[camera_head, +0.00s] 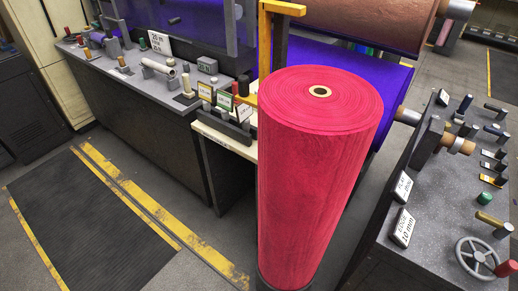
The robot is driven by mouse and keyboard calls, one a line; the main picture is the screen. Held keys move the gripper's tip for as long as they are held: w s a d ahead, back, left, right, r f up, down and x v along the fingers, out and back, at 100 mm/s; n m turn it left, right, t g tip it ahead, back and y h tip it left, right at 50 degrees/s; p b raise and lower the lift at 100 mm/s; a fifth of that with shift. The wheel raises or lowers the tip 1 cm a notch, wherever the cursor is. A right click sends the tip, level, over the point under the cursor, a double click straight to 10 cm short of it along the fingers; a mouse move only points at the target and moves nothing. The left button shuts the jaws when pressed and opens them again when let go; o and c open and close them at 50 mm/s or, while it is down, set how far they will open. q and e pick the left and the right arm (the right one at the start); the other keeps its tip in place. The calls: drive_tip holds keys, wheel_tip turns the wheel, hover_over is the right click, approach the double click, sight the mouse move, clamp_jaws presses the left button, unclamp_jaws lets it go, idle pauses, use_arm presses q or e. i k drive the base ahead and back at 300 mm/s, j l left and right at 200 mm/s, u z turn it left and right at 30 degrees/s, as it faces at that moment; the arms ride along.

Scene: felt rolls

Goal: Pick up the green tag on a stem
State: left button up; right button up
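A row of small framed tags stands in a dark holder (232,128) on the pale ledge, just left of the big red felt roll. The middle tag (224,100) has a white face and a greenish edge and looks like the green tag. A tag with an orange-yellow edge (205,92) stands to its left, and another tag with a reddish edge (243,112) stands to its right. Their stems are too small to make out clearly. Neither of my grippers is in view.
The tall red felt roll (315,180) stands upright in front, close to the tags' right side. A grey counter (130,72) with small items runs left. A control panel (380,225) with knobs and a handwheel (477,256) is at right. Floor (85,225) at left is clear.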

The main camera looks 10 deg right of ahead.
sight(225, 100)
drive_tip(key=i+j+z, duration=0.2)
drive_tip(key=i+j, duration=0.2)
drive_tip(key=j, duration=0.25)
drive_tip(key=i+j+z, duration=0.1)
drive_tip(key=j, duration=0.25)
drive_tip(key=i+j+z, duration=0.1)
drive_tip(key=j, duration=0.3)
drive_tip(key=i+j+z, duration=0.1)
drive_tip(key=i+j, duration=0.2)
drive_tip(key=j, duration=0.1)
